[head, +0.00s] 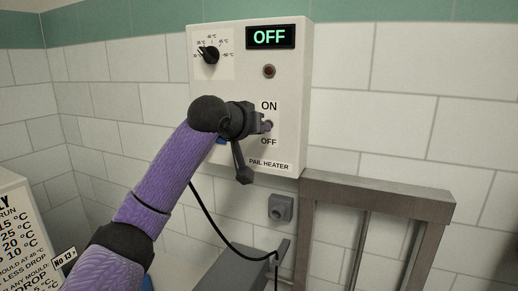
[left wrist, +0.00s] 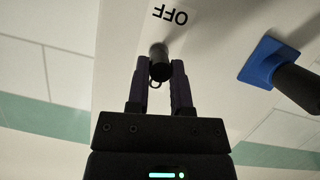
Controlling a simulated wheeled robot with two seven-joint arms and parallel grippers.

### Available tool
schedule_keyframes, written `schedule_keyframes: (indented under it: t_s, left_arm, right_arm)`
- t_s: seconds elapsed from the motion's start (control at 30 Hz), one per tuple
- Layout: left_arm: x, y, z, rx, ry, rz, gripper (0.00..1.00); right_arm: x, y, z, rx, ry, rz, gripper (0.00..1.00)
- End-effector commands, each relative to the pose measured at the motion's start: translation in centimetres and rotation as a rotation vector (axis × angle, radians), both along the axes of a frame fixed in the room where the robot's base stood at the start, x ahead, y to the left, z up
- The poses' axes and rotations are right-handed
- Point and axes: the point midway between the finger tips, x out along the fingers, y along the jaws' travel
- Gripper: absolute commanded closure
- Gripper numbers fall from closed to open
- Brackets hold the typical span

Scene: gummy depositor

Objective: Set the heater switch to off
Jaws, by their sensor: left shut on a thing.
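The white pail heater box (head: 285,148) hangs on the tiled wall in the head view. Its display (head: 270,37) reads OFF in green. The heater switch (left wrist: 159,50) sits between the ON and OFF labels, mostly hidden by my gripper in the head view. My left gripper (head: 266,125) is at the switch, and the left wrist view shows its fingers on either side of the dark switch lever (left wrist: 160,68), shut on it. The OFF label (left wrist: 170,15) shows upside down there. I cannot tell which way the lever leans. My right gripper is not in view.
A black dial (head: 211,55) and a dark red lamp (head: 269,71) are on the box above the switch. A dark handle (left wrist: 300,90) with a blue base (left wrist: 260,63) sticks out near my gripper. A metal frame (head: 375,190) stands below right; a printed sign (head: 18,235) is at lower left.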

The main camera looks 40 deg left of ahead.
Motion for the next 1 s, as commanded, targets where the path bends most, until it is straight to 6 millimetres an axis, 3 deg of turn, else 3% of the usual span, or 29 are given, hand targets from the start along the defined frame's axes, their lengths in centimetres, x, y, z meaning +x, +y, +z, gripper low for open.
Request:
schedule_keyframes:
  t_s: [0.03, 0.1, 0.4, 0.7, 1.0]
  left_arm:
    - [0.0, 0.0, -1.3, 0.011, -0.037, -0.001, 1.00]
    - [0.0, 0.0, -1.6, 0.030, -0.092, 0.000, 1.00]
    - [0.1, 0.0, -2.4, 0.091, -0.288, -0.001, 1.00]
    - [0.2, 0.1, -2.6, 0.124, -0.392, 0.000, 1.00]
    - [0.3, 0.1, -2.5, 0.133, -0.417, 0.000, 1.00]
  right_arm:
    - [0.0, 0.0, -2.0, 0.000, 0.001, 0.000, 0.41]
    - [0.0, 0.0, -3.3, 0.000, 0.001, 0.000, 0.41]
    - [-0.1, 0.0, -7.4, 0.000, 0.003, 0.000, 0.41]
    - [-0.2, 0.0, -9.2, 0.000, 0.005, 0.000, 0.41]
    - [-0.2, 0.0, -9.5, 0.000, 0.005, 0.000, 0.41]
